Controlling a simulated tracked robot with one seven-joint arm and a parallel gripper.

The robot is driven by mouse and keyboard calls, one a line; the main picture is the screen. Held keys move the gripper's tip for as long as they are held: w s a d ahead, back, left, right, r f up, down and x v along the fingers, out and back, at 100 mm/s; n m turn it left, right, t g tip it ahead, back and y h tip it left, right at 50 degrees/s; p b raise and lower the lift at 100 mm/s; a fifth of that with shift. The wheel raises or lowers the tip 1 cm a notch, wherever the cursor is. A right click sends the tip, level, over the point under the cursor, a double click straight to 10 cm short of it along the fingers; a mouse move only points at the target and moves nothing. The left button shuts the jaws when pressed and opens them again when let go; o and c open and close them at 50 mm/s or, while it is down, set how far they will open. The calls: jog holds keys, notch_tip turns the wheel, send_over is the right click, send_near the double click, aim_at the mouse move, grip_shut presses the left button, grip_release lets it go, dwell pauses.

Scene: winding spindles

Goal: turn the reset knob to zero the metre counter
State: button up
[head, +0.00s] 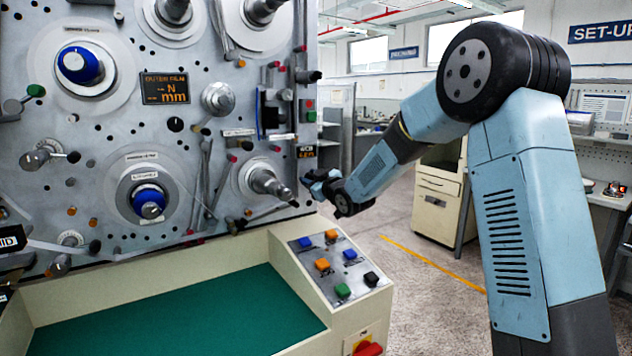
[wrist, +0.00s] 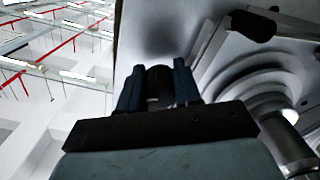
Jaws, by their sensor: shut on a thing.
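The metre counter appears to be the small dark display with orange digits (head: 305,152) at the right edge of the machine panel; its digits are too small to read. My gripper (head: 308,178) is just below it at the panel's edge. In the wrist view, the two blue fingers of my gripper (wrist: 158,88) stand on either side of a dark round knob (wrist: 160,82) and are shut on it. The knob sits against the grey panel face. In the head view the knob is hidden by my gripper, and its turned angle cannot be told.
A metal spindle (head: 266,184) sticks out of the panel just left of my gripper; its stepped flange (wrist: 262,90) is close on the right in the wrist view. Below is a sloped button box (head: 318,283) beside a green mat (head: 180,325). The aisle floor to the right is free.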

jog(key=n, duration=0.6)
jog(key=shift+d+f, duration=0.1)
jog(key=shift+f, duration=0.05)
jog(key=n, duration=0.6)
jog(key=shift+f, duration=0.1)
jog(key=o, duration=0.9)
jog(key=shift+o, duration=0.2)
jog(key=v, duration=0.7)
jog(key=shift+r, duration=0.25)
